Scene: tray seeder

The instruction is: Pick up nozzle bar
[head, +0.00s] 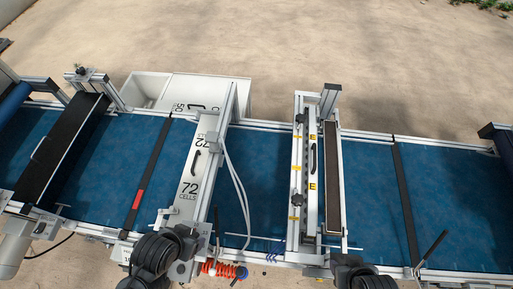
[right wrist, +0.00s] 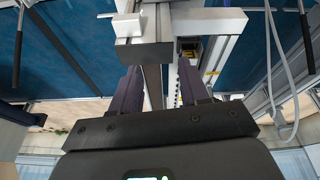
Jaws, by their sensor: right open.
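I cannot tell for certain which part is the nozzle bar. A long pale bar (head: 313,180) with a dark handle and yellow marks spans the blue belt right of centre. Another white bar marked "72 CELLS" (head: 189,189), also with a handle, spans it further left. My right gripper (right wrist: 160,70) is open in the right wrist view, its two dark fingers apart. A grey metal block (right wrist: 143,50) and rail lie ahead of and between the fingers; contact cannot be judged. My left gripper's fingers are not visible.
The blue belt (head: 450,200) runs across the view between metal side rails. A white bin (head: 150,90) stands behind it. Pale hoses (head: 236,185) hang by the 72-cell bar. A dark upright lever (head: 433,245) stands at the right front edge.

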